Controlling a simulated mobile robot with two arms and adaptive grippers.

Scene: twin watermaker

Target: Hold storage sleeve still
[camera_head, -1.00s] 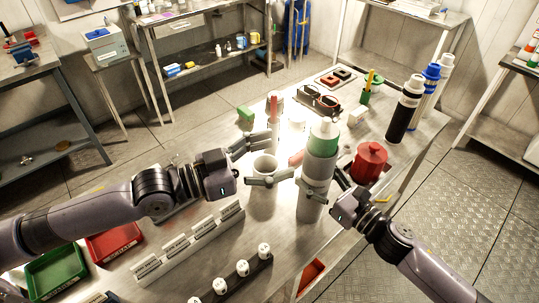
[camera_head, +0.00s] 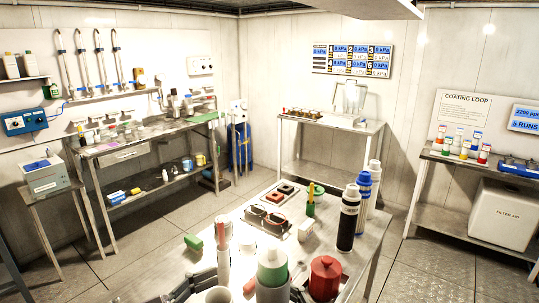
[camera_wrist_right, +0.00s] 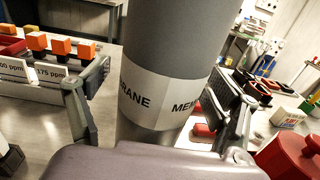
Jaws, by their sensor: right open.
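The storage sleeve, a grey upright cylinder, fills the middle of the right wrist view (camera_wrist_right: 185,40). Its white band reads "MEMBRANE" in part. In the head view a cylinder with a green band and white top (camera_head: 272,268) stands at the bottom edge; its lower part is cut off. My right gripper (camera_wrist_right: 162,105) is open, one finger on each side of the sleeve; whether either finger touches it I cannot tell. My left gripper (camera_head: 192,285) shows only in part at the bottom of the head view, beside a pale cup (camera_head: 218,295); its opening is cut off.
A red lidded pot (camera_head: 325,278) stands right of the sleeve. Black (camera_head: 349,217), blue-topped (camera_head: 363,195) and white bottles stand behind it. A red-and-white upright tube (camera_head: 223,245) stands left.

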